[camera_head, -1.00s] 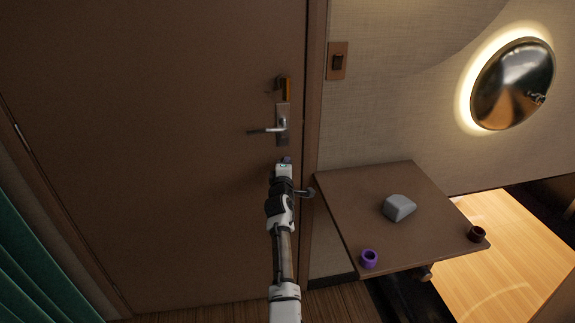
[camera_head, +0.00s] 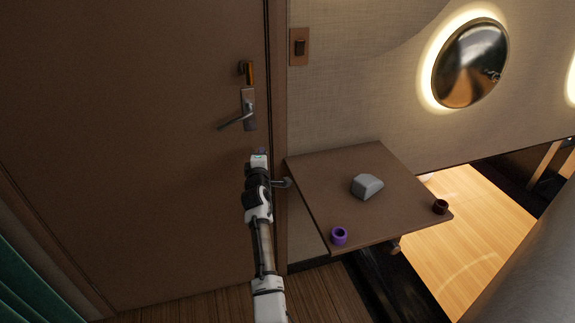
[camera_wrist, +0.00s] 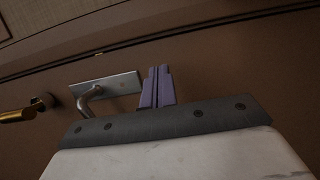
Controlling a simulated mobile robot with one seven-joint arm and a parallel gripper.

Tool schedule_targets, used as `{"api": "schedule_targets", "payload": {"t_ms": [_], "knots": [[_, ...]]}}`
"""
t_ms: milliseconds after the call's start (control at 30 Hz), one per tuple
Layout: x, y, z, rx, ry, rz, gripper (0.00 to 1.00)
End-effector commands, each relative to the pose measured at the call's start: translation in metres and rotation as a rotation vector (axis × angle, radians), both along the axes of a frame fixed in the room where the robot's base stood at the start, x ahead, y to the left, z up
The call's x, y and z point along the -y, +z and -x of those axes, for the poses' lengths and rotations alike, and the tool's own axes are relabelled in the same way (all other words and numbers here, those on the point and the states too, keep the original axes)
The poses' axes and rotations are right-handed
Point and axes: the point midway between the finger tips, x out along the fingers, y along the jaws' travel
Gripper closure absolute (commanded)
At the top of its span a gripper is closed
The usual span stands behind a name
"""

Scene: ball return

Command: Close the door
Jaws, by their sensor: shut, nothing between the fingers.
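The brown door (camera_head: 130,130) fills the left of the head view. It looks close to flush with its frame (camera_head: 278,130), with a thin dark line along its right edge. Whether it is latched I cannot tell. Its silver lever handle (camera_head: 235,120) slants down to the left, with a brass fitting (camera_head: 247,73) above it. My gripper (camera_head: 261,152) is just below the handle in the picture. In the wrist view the handle's plate (camera_wrist: 120,87) is left of my shut, empty fingers (camera_wrist: 157,86). I see no clear contact with the door.
A brown wall table (camera_head: 310,180) stands right of the door, close to my arm. It bears a grey block (camera_head: 367,187), a purple ring (camera_head: 339,236) and a dark cup (camera_head: 440,207). A light switch (camera_head: 299,47) and a lit round mirror (camera_head: 470,63) are on the wall.

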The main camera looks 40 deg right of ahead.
Motion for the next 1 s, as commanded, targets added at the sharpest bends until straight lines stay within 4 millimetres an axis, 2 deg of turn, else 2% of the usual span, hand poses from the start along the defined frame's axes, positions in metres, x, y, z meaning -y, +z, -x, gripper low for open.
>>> {"api": "schedule_targets", "payload": {"t_ms": [33, 200, 500, 867, 967, 1000], "knots": [[0.008, 0.000, 0.012, 0.002, -0.007, -0.001, 1.00], [0.022, -0.001, 0.040, 0.001, -0.006, 0.000, 1.00], [0.038, -0.001, 0.071, 0.000, -0.004, 0.000, 1.00], [0.038, 0.001, 0.076, 0.002, 0.002, 0.000, 1.00], [0.021, 0.011, 0.065, 0.030, 0.033, -0.003, 1.00], [0.007, 0.018, 0.057, 0.051, 0.057, -0.006, 1.00]]}}
